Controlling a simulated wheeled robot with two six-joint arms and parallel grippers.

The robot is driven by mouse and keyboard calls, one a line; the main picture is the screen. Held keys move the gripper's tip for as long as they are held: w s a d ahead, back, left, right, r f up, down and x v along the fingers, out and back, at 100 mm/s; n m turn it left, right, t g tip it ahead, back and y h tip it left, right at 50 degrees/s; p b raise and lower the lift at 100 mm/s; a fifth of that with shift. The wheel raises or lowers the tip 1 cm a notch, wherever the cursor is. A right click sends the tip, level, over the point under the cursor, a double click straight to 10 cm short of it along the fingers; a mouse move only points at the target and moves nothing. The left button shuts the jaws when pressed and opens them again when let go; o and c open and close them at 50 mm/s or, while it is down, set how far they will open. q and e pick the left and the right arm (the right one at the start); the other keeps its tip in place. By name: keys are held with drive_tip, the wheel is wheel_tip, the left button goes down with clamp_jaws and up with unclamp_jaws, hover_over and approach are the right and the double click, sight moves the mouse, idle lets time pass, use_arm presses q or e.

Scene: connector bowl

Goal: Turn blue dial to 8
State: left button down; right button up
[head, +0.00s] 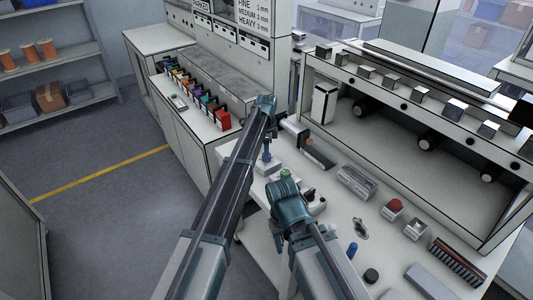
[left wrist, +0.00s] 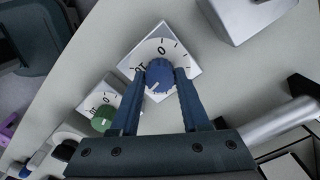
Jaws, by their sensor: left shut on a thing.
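The blue dial (left wrist: 160,76) sits on a white square plate (left wrist: 177,50) with black tick marks, a 0 and a 10. My left gripper (head: 267,158) points down at the bench; in the left wrist view its two fingers are shut on opposite sides of the dial. A white mark on the dial points to the lower left, away from the 0. In the head view the dial is too small and covered to read.
A green dial (left wrist: 103,118) on its own white plate is close beside the blue one. A red button (head: 395,206), a blue peg (head: 352,248) and a black knob (head: 371,276) stand farther right. A shelved workstation frame (head: 450,120) rises behind the bench.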

use_arm(q)
drive_tip(key=shift+c, duration=1.9)
unclamp_jaws()
wheel_tip(320, 180, up, 14)
drive_tip(key=p, duration=1.3)
drive_tip(key=shift+p, duration=0.4)
drive_tip(key=shift+f, duration=0.15)
